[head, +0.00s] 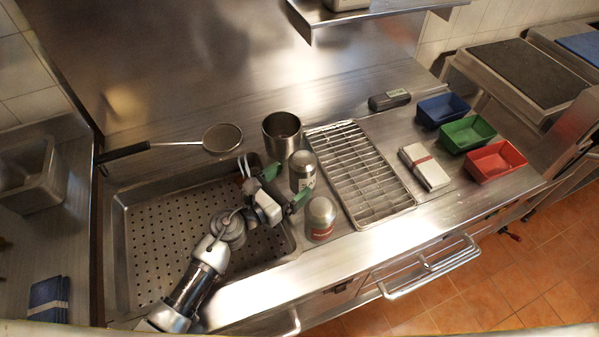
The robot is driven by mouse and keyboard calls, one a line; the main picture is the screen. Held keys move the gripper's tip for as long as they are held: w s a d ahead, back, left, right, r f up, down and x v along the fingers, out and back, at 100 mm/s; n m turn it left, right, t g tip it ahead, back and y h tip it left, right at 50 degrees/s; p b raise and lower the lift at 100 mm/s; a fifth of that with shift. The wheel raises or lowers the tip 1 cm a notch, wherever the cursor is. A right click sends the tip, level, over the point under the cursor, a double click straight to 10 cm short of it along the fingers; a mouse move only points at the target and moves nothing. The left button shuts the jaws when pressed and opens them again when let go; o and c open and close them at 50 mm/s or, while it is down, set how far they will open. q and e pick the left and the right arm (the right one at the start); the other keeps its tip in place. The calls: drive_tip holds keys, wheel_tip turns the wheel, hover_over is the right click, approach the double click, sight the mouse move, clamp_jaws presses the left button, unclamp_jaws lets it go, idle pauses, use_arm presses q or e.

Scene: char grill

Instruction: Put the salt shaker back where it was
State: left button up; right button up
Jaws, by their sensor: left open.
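Two metal shakers stand upright on the steel counter, right of the perforated basin. The rear shaker (302,168) is a grey cylinder with a pale label. The front shaker (321,216) has a rounded top and a reddish label. I cannot read which one holds salt. My left gripper (292,182) is open, with its green-tipped fingers reaching toward the rear shaker, one on its far left side and one on its near side. Whether the fingers touch it I cannot tell. My right gripper is not in view.
A perforated basin (150,232) lies under my left arm. A steel pot (282,132) stands behind the rear shaker, with a round strainer (222,138) to its left. A grill grate (362,175) lies right of the shakers. Blue, green and red bins (495,162) stand farther right.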

use_arm(q)
drive_tip(key=b+v, duration=0.1)
drive_tip(key=v, duration=0.7)
drive_tip(key=shift+r, duration=0.15)
